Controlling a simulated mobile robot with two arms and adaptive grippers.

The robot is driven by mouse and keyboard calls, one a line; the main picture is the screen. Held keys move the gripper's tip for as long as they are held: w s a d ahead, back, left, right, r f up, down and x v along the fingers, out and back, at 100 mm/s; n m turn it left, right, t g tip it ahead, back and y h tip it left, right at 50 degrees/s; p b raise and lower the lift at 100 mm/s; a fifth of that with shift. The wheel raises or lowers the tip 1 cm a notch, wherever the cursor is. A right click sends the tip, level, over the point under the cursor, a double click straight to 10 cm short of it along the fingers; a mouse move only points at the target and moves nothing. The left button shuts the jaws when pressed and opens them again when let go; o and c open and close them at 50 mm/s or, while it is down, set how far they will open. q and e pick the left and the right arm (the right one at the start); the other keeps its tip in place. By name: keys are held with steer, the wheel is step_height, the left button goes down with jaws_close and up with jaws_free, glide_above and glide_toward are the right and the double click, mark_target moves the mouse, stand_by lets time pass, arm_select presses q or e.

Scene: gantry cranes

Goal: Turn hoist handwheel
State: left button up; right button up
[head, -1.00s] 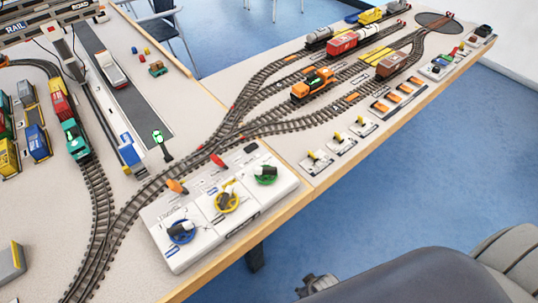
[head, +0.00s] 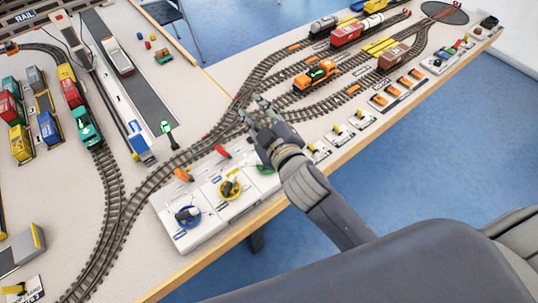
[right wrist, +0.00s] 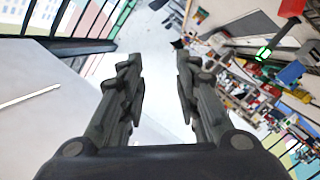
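A white control box with three handwheels stands at the near edge of the table; its panel (head: 207,205) is bare between the wheels. The blue handwheel (head: 188,217) is at the left, the yellow handwheel (head: 230,189) in the middle. The green handwheel (head: 265,169) is at the right, mostly hidden by my right gripper and arm. I cannot read which is the hoist wheel. My right gripper (head: 258,106) appears above the box's far right end, fingers apart and empty. Its open fingers also show in the right wrist view (right wrist: 158,62). My left gripper is not in view.
Orange (head: 183,174) and red (head: 222,152) levers sit along the box's back edge. Curved track (head: 130,195) runs behind it. A green-lit signal post (head: 168,135) stands beyond. Small yellow-levered switches (head: 361,118) line the table edge to the right.

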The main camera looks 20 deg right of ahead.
steer(key=a+r+n+y, duration=1.3)
steer(key=a+r+n, duration=0.1)
steer(key=r+n, duration=0.1)
steer(key=s+a+n+g+y, duration=0.55)
steer(key=a+n+g, duration=0.3)
steer(key=n, duration=0.35)
steer(key=s+a+f+n+g+h, duration=0.2)
steer(key=s+f+n+g+h, duration=0.2)
steer(key=f+n+g, duration=0.45)
steer(key=d+f+n+h, duration=0.4)
steer(key=d+f+h, duration=0.2)
steer(key=f, duration=0.3)
steer(key=w+d+f+h, duration=0.2)
steer(key=w+d+h, duration=0.1)
steer(key=d, duration=0.4)
steer(key=w+d+f+n+h, duration=0.1)
steer(key=w+d+h, duration=0.1)
steer(key=d+h, duration=0.35)
steer(key=w+d+f+h, duration=0.2)
steer(key=w+d, duration=0.1)
steer(key=d, duration=0.6)
steer(key=f+p, duration=0.1)
steer(key=f, duration=0.2)
steer(key=f+p, duration=0.1)
steer(key=f, duration=0.2)
steer(key=f+p, duration=0.1)
steer(key=f, duration=0.1)
steer(key=shift+s+a+f, duration=0.1)
steer(key=shift+a+f, duration=0.2)
steer(key=shift+f, duration=0.75)
